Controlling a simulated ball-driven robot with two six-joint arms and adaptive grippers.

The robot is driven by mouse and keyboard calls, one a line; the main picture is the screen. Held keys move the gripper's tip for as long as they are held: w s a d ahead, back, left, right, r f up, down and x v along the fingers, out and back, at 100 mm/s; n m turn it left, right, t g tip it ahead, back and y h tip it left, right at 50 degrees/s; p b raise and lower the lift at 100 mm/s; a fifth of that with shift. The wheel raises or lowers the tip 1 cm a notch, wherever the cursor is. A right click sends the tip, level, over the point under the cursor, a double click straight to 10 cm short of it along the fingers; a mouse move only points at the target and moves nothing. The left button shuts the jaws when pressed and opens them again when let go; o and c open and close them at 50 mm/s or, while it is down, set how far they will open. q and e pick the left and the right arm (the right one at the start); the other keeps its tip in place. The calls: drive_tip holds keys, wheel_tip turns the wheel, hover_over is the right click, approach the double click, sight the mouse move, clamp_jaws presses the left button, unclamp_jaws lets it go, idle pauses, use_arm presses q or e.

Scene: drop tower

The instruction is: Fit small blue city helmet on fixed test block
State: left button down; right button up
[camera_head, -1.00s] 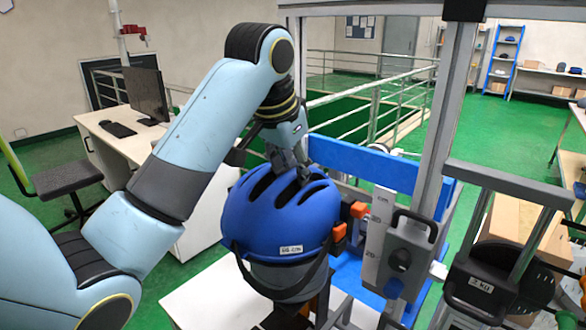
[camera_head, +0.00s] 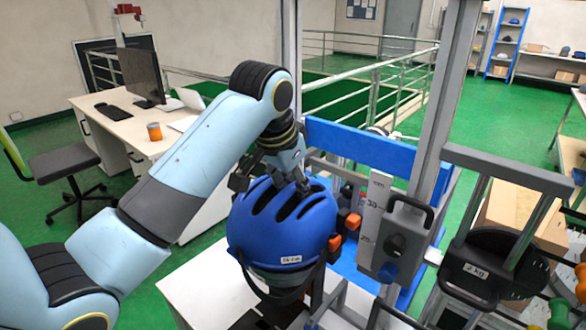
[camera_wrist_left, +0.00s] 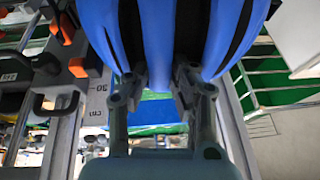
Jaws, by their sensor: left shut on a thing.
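The blue helmet (camera_head: 285,232) has dark slot vents and a small white label on its front rim. It sits over the dark grey test block (camera_head: 272,283), which shows only below the rim. A dark chin strap hangs in front of the block. Whether the helmet is fully seated cannot be told. My left gripper (camera_head: 289,182) is shut on the helmet at its far upper side. In the left wrist view, the fingertips (camera_wrist_left: 158,82) meet the edge of the blue shell (camera_wrist_left: 170,35) beside its vents. My right gripper is not in view.
Grey tower posts (camera_head: 440,120) and a blue crossbar (camera_head: 365,150) stand close behind and right. Orange clips (camera_head: 352,222) and a scale plate (camera_head: 372,220) are just right of the helmet. A black 2 kg weight (camera_head: 482,268) is further right. A desk (camera_head: 110,125) stands at left.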

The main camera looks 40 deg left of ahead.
use_arm(q)
wheel_tip(320, 180, down, 6)
drive_tip(key=shift+r+b, duration=0.2)
drive_tip(key=shift+b, duration=0.3)
drive_tip(key=shift+f, duration=0.3)
drive_tip(key=shift+r+p, duration=0.1)
drive_tip(key=shift+p, duration=0.35)
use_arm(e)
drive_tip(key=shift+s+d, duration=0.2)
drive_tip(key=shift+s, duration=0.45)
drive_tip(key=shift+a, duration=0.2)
use_arm(q)
drive_tip(key=shift+f, duration=0.45)
